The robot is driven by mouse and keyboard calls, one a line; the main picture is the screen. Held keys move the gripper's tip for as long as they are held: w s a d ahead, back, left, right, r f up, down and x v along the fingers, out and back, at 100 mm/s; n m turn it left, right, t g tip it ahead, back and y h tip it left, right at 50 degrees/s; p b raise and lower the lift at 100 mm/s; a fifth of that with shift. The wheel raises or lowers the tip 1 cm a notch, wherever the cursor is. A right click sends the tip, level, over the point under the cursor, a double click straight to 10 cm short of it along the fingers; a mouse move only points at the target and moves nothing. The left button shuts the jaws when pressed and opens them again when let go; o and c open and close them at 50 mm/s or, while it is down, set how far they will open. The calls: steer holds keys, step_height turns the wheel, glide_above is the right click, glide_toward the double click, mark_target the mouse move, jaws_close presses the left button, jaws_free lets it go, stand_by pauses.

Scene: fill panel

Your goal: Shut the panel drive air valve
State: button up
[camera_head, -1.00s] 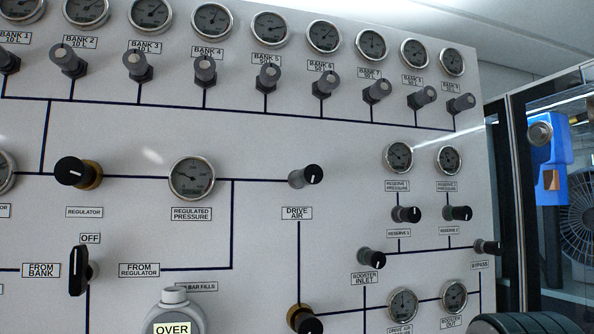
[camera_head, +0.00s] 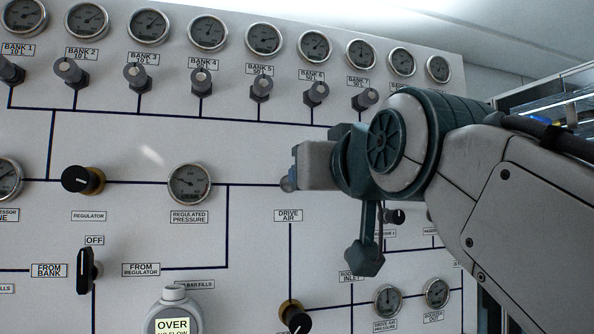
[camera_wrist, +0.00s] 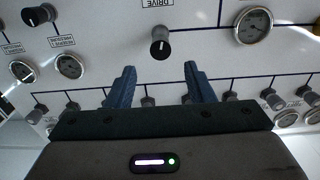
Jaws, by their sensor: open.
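The drive air valve is a black knob (camera_wrist: 160,43) with a white mark, next to the DRIVE label (camera_wrist: 157,3) in the wrist view. In the head view the knob is mostly hidden behind my gripper (camera_head: 300,168), above the DRIVE AIR label (camera_head: 288,215). In the wrist view my gripper (camera_wrist: 159,68) is open, its two blue fingers spread and empty. The knob lies just beyond the fingertips, between their lines. I see no contact with it.
The regulated pressure gauge (camera_head: 190,184) is left of the valve; it shows in the wrist view too (camera_wrist: 253,25). A row of bank valves (camera_head: 262,88) runs above. A black knob (camera_head: 294,316) sits below.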

steer(key=p+x, duration=0.2)
steer(key=x, duration=0.5)
steer(key=shift+a, duration=0.1)
steer(key=c, duration=1)
steer(key=shift+w, duration=0.1)
